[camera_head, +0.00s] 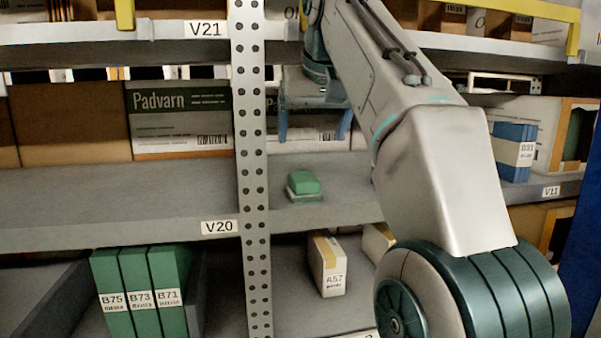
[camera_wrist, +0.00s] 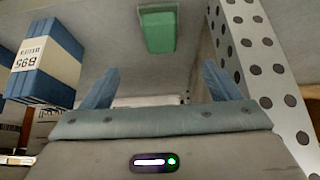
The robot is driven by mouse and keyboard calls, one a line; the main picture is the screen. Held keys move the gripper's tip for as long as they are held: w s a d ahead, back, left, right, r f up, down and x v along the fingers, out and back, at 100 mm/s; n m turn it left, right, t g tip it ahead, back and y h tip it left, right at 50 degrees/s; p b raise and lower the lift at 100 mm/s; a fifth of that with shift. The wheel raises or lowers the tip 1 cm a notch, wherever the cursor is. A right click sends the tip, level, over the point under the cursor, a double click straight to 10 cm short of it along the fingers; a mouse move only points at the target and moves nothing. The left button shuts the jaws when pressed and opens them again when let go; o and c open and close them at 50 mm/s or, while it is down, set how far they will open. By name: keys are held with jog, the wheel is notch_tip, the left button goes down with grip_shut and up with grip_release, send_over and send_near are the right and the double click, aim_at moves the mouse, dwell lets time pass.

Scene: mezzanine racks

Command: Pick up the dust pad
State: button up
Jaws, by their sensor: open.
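The dust pad (camera_head: 304,186) is a small green block with a paler base, lying on the grey middle shelf just right of the perforated upright. It also shows in the wrist view as a green block (camera_wrist: 159,32) at the top centre, beyond my fingers. My gripper (camera_head: 314,136) has two blue fingers, set apart with nothing between them. In the head view it hangs above and behind the pad, in front of a white carton. In the wrist view my gripper (camera_wrist: 160,82) is centred under the pad in the picture, not touching it.
The perforated upright (camera_head: 251,180) stands close left of the pad; it also shows at the right in the wrist view (camera_wrist: 262,62). A blue binder-like box (camera_wrist: 45,65) stands at the left there. The Padvarn carton (camera_head: 182,120) is left of the upright. Bare shelf surrounds the pad.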

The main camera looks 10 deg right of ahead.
send_near(304, 176)
jog(key=x, duration=0.5)
jog(key=shift+w+r+b, duration=0.1)
jog(key=shift+r+b, duration=0.05)
jog(key=shift+b, duration=0.15)
jog(key=shift+s+p+x, duration=0.15)
jog(key=shift+x, duration=1)
jog(key=shift+s+p+x, duration=0.15)
jog(key=shift+x, duration=1.05)
jog(key=shift+w+f, duration=0.3)
jog(key=shift+f, duration=0.3)
jog(key=shift+s, duration=0.1)
jog(key=shift+c, duration=0.3)
jog(key=c, duration=1)
jog(key=shift+c, duration=0.2)
jog(key=shift+r, duration=0.15)
